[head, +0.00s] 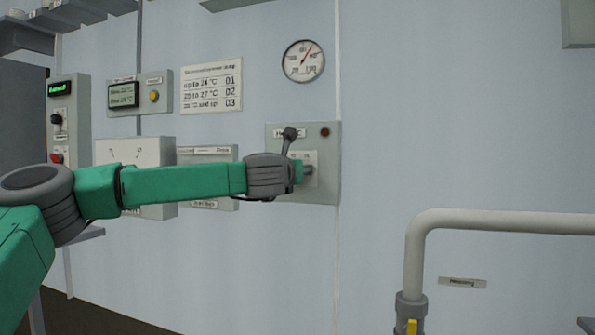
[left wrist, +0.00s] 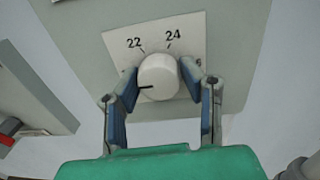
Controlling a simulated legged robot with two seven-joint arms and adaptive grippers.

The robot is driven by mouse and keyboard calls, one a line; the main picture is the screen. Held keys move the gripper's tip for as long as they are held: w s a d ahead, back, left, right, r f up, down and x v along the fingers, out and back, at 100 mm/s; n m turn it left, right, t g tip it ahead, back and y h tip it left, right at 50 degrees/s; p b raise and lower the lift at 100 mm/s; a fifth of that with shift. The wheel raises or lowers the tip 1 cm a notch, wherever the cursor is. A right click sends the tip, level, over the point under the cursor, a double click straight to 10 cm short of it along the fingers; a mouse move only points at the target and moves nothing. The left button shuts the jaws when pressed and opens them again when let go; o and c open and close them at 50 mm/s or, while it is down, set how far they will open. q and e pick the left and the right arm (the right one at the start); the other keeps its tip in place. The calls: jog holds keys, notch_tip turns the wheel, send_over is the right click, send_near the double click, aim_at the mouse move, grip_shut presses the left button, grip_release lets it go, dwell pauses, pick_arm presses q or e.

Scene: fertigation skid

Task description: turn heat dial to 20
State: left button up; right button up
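The heat dial (left wrist: 159,76) is a round white knob on a pale scale plate on a grey box, seen in the left wrist view. The marks 22 and 24 show above it. Its dark pointer line points left and slightly down, below the 22 mark; any label there is hidden behind a finger. My left gripper (left wrist: 160,80) straddles the knob, its blue-padded fingertips appearing to press on both sides. In the head view my left gripper (head: 300,171) is at the heat box (head: 327,142) and covers most of the dial. My right gripper is not in view.
A round gauge (head: 303,61) and a temperature chart (head: 212,83) are on the wall above. Other control boxes (head: 138,93) are to the left. A pale pipe (head: 500,222) with a yellow-handled valve (head: 412,326) stands at right. The wall between box and pipe is clear.

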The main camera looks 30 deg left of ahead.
pick_arm(q)
jog(key=shift+o, duration=1.2)
jog(key=shift+w+a+f, duration=0.1)
jog(key=shift+f, duration=0.2)
jog(key=shift+s+r, duration=0.25)
jog(key=v, duration=1.1)
jog(key=shift+s+f, duration=0.15)
jog(key=shift+s, duration=0.05)
